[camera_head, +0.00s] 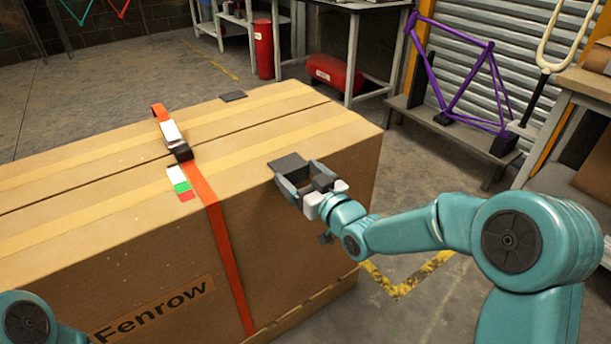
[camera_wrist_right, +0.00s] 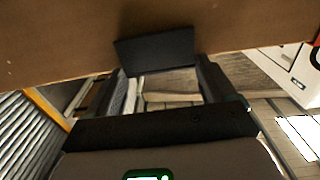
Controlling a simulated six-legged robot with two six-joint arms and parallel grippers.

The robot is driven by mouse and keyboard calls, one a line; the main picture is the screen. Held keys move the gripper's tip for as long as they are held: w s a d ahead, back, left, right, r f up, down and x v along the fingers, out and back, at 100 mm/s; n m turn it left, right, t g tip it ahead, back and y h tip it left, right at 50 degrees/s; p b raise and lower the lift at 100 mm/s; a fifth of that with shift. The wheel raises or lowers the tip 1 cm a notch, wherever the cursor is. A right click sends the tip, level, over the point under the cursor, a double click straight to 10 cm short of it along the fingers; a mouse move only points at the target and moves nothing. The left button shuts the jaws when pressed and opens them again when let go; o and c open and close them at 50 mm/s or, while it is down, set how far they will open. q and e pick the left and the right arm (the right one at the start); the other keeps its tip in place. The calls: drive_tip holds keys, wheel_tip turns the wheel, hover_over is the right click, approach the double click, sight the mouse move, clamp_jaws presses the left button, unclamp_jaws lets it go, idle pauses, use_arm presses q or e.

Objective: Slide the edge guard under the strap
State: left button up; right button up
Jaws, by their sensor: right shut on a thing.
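A large cardboard box (camera_head: 110,200) has an orange strap (camera_head: 216,225) running over its top and down its front side. A dark buckle with a white part (camera_head: 175,140) sits on the strap. My right gripper (camera_head: 303,177) is shut on a dark grey edge guard (camera_head: 288,163) at the box's near top edge, right of the strap and apart from it. The guard also shows against the cardboard in the right wrist view (camera_wrist_right: 155,50). A second dark guard-like piece (camera_head: 233,96) lies at the box's far top edge. My left gripper is out of view.
A white, green and red label (camera_head: 179,184) lies on the box left of the strap. A purple bike frame (camera_head: 455,80) on a stand, a workbench (camera_head: 350,45) and red cylinders (camera_head: 335,73) stand behind. The box top between guard and strap is clear.

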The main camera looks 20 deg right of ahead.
drive_tip(key=shift+s+a+b, duration=0.3)
drive_tip(key=shift+a+b, duration=0.1)
drive_tip(key=shift+a, duration=0.4)
drive_tip(key=shift+s+a+b, duration=0.25)
drive_tip(key=shift+a+b, duration=0.1)
drive_tip(key=shift+a, duration=0.5)
drive_tip(key=shift+s+a+b, duration=0.3)
drive_tip(key=shift+a+b, duration=0.1)
drive_tip(key=shift+a, duration=0.4)
